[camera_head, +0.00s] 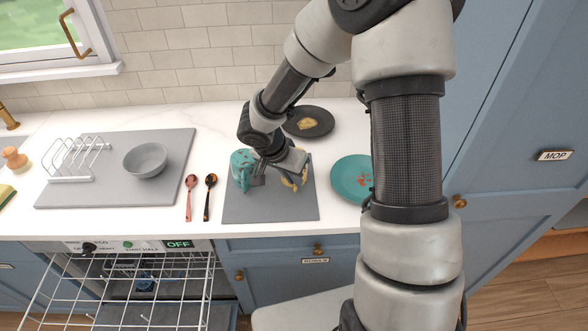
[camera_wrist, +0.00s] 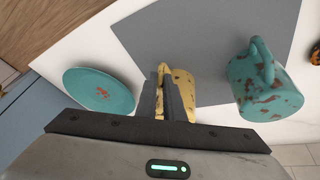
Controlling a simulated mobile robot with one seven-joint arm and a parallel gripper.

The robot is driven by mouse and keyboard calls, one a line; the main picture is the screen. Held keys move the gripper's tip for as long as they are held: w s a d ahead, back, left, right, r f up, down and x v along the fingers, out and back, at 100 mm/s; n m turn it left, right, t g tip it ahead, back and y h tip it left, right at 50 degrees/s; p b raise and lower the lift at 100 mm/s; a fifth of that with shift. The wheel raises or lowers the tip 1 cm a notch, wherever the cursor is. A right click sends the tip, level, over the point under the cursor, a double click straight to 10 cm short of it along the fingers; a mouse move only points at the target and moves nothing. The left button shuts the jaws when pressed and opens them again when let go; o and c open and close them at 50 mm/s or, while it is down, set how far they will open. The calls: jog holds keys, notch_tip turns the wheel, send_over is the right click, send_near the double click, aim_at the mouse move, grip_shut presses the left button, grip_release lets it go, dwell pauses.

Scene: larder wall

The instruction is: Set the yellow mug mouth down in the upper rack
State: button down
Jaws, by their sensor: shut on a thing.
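The yellow mug (camera_head: 302,181) with dark blotches is on the grey mat (camera_head: 270,208) in the head view, partly hidden by my gripper (camera_head: 286,170). In the wrist view my gripper (camera_wrist: 169,100) has its fingers closed on the yellow mug (camera_wrist: 184,82), seemingly at its handle or rim; I cannot tell which. Whether the mug still touches the mat is unclear. The white wire upper rack (camera_head: 140,254) is pulled out below the counter at the lower left of the head view.
A teal mug (camera_head: 242,168) with rusty blotches stands close left of my gripper. A teal plate (camera_head: 350,176) lies to the right, a dark plate (camera_head: 308,122) behind. Two spoons (camera_head: 210,190), a grey bowl (camera_head: 146,159) and a white plate rack (camera_head: 78,158) are left.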

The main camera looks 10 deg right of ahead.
notch_tip(320, 180, up, 18)
jog(key=p, duration=0.4)
jog(key=shift+p, duration=0.35)
